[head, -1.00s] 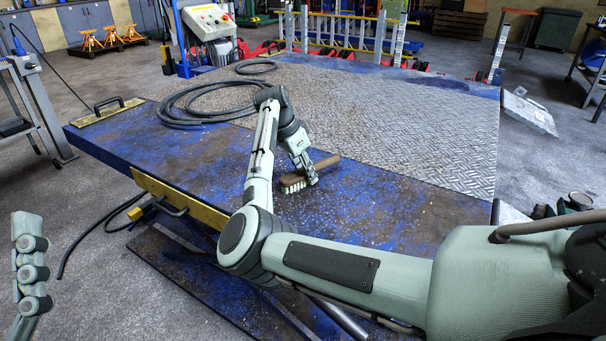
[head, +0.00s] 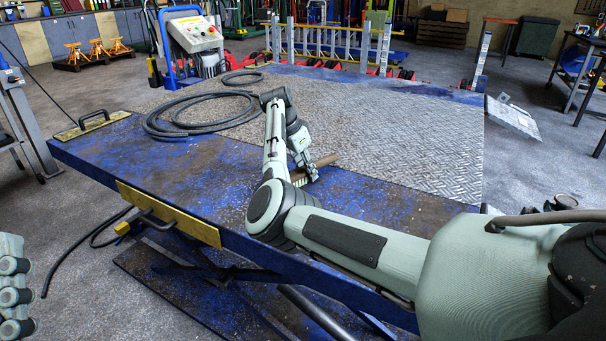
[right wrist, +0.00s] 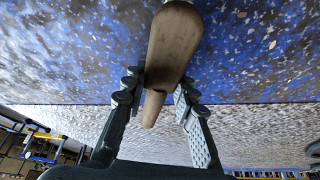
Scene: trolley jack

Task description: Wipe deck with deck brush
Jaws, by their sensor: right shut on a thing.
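The deck brush has a brown wooden handle (head: 326,161) and pale bristles (head: 299,181). My right gripper (head: 311,175) is shut on the brush and partly hides it in the head view. In the right wrist view, the fingers (right wrist: 158,92) close on both sides of the wooden handle (right wrist: 173,45). The brush is at the deck (head: 185,165), a worn blue surface, near the edge of the diamond-plate area (head: 400,140). I cannot tell whether the bristles touch the deck. My left gripper is not in view; only part of that arm shows at the left edge.
A black hose (head: 180,128) lies coiled on the deck to the left of the brush. A yellow plate with a black handle (head: 94,121) sits at the deck's left corner. A control box (head: 194,34) stands behind. The deck right of the brush is clear.

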